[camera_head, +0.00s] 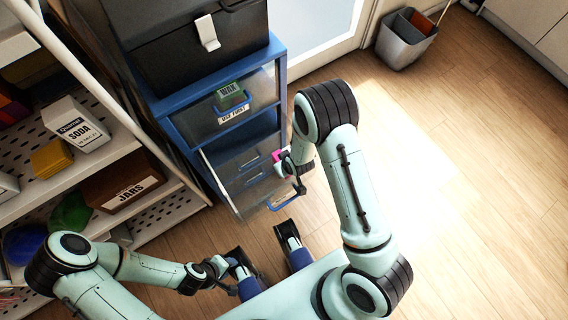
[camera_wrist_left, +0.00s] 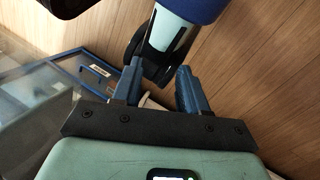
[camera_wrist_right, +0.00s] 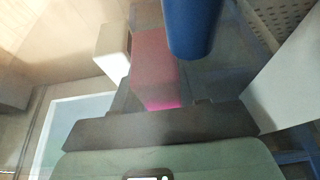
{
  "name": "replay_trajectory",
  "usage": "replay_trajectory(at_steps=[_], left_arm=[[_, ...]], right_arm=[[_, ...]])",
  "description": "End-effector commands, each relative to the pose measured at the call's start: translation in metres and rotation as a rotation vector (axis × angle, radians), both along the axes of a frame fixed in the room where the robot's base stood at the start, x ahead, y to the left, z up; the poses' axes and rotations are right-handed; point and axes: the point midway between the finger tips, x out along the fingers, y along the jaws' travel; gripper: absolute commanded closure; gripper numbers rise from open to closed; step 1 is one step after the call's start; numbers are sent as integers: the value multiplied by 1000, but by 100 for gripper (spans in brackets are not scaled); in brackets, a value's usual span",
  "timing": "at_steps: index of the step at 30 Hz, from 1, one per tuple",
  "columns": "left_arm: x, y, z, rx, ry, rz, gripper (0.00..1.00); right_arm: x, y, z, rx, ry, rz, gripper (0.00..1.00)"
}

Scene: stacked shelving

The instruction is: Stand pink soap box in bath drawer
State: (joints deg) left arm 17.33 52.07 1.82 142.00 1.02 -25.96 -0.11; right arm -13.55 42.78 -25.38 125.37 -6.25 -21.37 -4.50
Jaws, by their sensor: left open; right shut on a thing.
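The pink soap box (camera_head: 278,156) is in my right gripper (camera_head: 284,161), at the upper edge of a pulled-out drawer (camera_head: 238,202) of the blue cabinet. In the right wrist view the pink box (camera_wrist_right: 155,65) lies between the fingers (camera_wrist_right: 160,98), bright pink at its near end. Whether it touches the drawer is not clear. My left gripper (camera_wrist_left: 155,90) is open and empty, its blue fingers apart. In the head view it is low, left of my base. The drawer's label cannot be read; in the left wrist view a drawer with a small white label (camera_wrist_left: 97,71) shows at the left.
A higher drawer (camera_head: 228,118) holds a green WAX box (camera_head: 230,95). A black case (camera_head: 200,45) sits on the cabinet. A white shelf at the left carries a SODA box (camera_head: 77,124) and a JARS bin (camera_head: 124,184). The floor at the right is clear up to a grey bin (camera_head: 407,42).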

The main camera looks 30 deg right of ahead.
Motion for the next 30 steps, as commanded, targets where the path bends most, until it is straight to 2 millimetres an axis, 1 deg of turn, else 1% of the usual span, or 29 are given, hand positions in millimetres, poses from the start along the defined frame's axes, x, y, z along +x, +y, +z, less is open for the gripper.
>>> replay_trajectory(at_steps=[2, 3, 4, 5, 13, 17, 20, 30], left_arm=[[0, 0, 0, 0, -1, 0, 57], [1, 0, 0, 0, -1, 0, 57], [1, 0, 0, 0, -1, 0, 57], [0, 0, 0, 0, -1, 0, 57], [0, 0, 1, 0, -1, 0, 57], [-4, -2, 7, -5, 11, -5, 57], [-12, -5, 16, -15, 34, -14, 57], [-19, -4, 32, -17, 59, -18, 57]], right_arm=[[0, 0, 0, 0, -1, 0, 91], [0, 0, 0, 0, 0, 0, 48], [0, 0, 0, 0, 0, 0, 38], [0, 0, 0, 0, 0, 0, 32], [0, 0, 1, 0, 0, 0, 32], [0, 0, 8, 0, -1, 0, 32], [-1, 0, 22, 0, -3, 0, 32], [-30, -2, 92, 1, -4, 0, 32]])
